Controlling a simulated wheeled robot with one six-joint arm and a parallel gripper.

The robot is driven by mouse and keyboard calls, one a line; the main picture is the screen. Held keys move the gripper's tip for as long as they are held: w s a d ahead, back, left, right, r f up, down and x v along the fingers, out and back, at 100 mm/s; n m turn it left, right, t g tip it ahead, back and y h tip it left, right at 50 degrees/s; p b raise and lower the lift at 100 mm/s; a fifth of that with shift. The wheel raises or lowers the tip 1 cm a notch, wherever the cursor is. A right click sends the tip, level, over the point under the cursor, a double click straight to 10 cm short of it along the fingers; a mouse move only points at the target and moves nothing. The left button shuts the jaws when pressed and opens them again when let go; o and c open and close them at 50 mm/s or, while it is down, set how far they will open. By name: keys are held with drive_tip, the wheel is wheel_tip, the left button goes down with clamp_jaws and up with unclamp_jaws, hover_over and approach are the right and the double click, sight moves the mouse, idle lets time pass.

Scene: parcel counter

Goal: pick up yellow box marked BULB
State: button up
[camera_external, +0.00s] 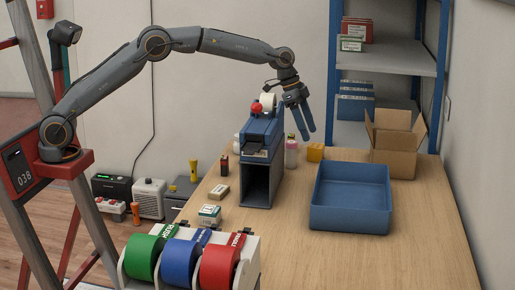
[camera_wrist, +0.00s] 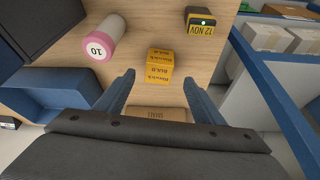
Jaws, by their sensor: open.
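The yellow box marked BULB (camera_wrist: 160,66) lies on the wooden counter, seen between and beyond my fingertips in the wrist view. In the external view the yellow box (camera_external: 315,152) stands near the back edge of the counter, behind the blue tray. My gripper (camera_external: 308,135) hangs above the counter near the yellow box, fingers pointing down. In the wrist view my gripper (camera_wrist: 158,79) is open, with nothing held between its fingers. The fingers look apart from the box.
A pink and white cylinder marked 10 (camera_wrist: 100,42) stands near the box. A device showing 12 NOV (camera_wrist: 203,22) is on its other side. A blue tray (camera_external: 350,218), an open carton (camera_external: 395,157) and a blue stand (camera_external: 259,180) surround the area. Blue shelving (camera_external: 385,57) rises behind.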

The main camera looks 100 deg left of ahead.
sight(312, 145)
drive_tip(key=x, duration=0.2)
drive_tip(key=p+x, duration=0.1)
drive_tip(key=x, duration=0.1)
drive_tip(key=p+x, duration=0.1)
drive_tip(key=x, duration=0.2)
drive_tip(key=shift+s+d+f, duration=0.1)
drive_tip(key=shift+s+f, duration=0.1)
drive_tip(key=shift+f, duration=0.05)
drive_tip(key=c, duration=1.1)
